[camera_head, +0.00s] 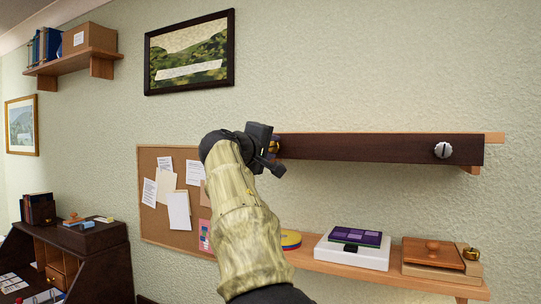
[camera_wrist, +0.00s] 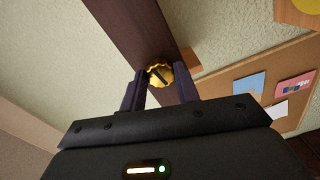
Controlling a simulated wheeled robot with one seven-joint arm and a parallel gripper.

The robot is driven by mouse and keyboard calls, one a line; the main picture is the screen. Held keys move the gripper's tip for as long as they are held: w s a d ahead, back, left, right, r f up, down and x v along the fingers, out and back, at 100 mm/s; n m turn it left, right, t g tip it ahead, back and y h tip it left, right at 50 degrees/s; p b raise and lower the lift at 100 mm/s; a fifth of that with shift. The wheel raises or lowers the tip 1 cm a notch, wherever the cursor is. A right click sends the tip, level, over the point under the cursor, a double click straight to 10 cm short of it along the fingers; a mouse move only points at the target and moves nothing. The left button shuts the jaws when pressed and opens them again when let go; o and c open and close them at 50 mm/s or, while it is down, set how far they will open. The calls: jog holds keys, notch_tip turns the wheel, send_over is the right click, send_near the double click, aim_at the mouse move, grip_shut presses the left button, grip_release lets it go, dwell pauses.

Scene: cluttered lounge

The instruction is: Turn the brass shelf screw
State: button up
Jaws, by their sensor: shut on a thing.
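The brass shelf screw (camera_wrist: 160,74) is a gold, ridged knob with a dark slot, on the face of a dark brown board (camera_head: 372,148). In the wrist view my gripper (camera_wrist: 160,87) has its two fingers on either side of the screw, shut on it. In the head view my gripper (camera_head: 272,152) is at the left end of the board, and only a bit of the brass screw (camera_head: 275,146) shows beside it. A silver slotted screw (camera_head: 443,150) sits at the board's right end, clear of my gripper.
A lower shelf (camera_head: 330,266) holds a white box (camera_head: 352,253), a wooden box (camera_head: 434,256) and a yellow round thing (camera_head: 290,239). A cork board (camera_head: 152,218) with papers hangs behind my arm. A framed picture (camera_head: 190,54) hangs above. The wall above the board is clear.

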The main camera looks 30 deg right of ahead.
jog(key=shift+f+m+b, duration=0.15)
jog(key=shift+m+b, duration=0.25)
jog(key=shift+m, duration=0.7)
jog(key=o, duration=1)
jog(key=shift+a, duration=0.1)
jog(key=b+v, duration=0.6)
jog(key=v, duration=1.1)
jog(key=shift+s+a, duration=0.1)
